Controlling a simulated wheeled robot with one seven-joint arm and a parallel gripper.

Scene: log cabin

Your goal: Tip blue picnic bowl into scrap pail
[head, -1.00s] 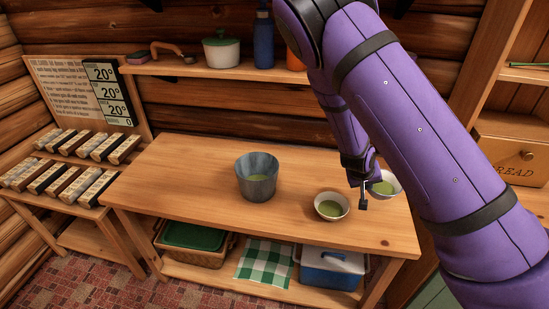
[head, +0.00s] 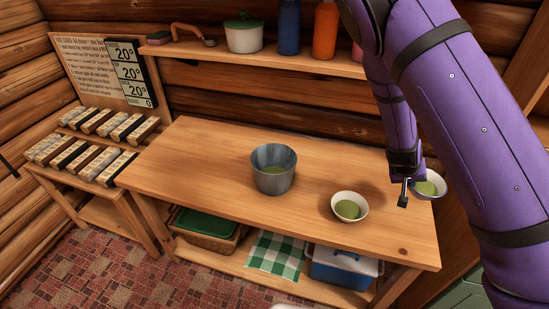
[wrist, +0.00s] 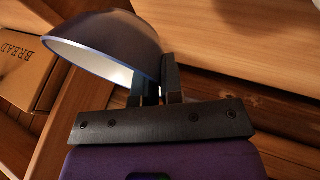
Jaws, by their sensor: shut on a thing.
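My gripper (head: 404,193) is shut on the rim of a bowl (head: 432,184) by the table's right end. The bowl looks pale inside in the head view, with green contents, and appears roughly upright. In the wrist view the bowl (wrist: 105,45) shows a dark bluish outside, a blue rim and a whitish inside. I take it as the blue picnic bowl. It looks raised above the table; how high is hard to tell. The scrap pail (head: 273,181), grey metal with some green inside, stands mid-table, well left of my gripper.
A cream bowl (head: 338,213) with green contents stands on the table (head: 215,165) between pail and gripper. A shelf (head: 205,52) with a lidded pot (head: 243,37) and bottles runs above the back. A bread box (wrist: 22,65) is in the wrist view. The table's left part is clear.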

